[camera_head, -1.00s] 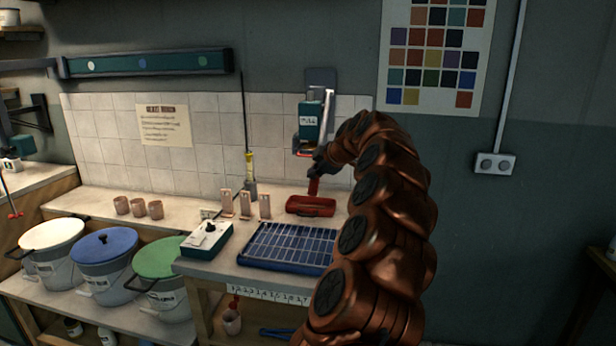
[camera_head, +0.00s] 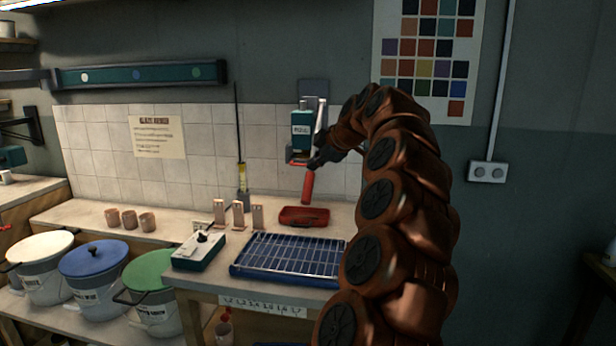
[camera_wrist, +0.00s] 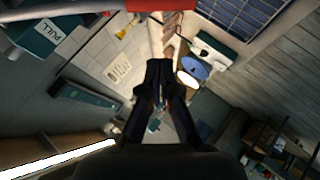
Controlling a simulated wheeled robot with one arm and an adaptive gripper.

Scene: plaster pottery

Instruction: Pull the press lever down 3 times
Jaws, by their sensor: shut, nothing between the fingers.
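The press (camera_head: 302,124) is a teal box on the tiled back wall; in the wrist view, its teal face (camera_wrist: 40,32) reads PULL. A pale metal arm runs along its right side. A red cylindrical grip (camera_head: 307,188), which looks like the lever's handle, hangs below it, over the counter. My gripper (camera_head: 316,163) is at the upper end of this grip, just below the box; I cannot tell whether they touch. In the wrist view, my gripper (camera_wrist: 159,66) is shut and empty, and a red part (camera_wrist: 160,4) shows at the top edge.
A red tray (camera_head: 304,217) lies on the counter beneath the grip. A blue tray with a wire rack (camera_head: 285,262) and a white-topped control box (camera_head: 199,250) are in front. Small tan stands (camera_head: 238,214) and clay cups (camera_head: 130,219) are left. Lidded buckets (camera_head: 93,272) stand lower left.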

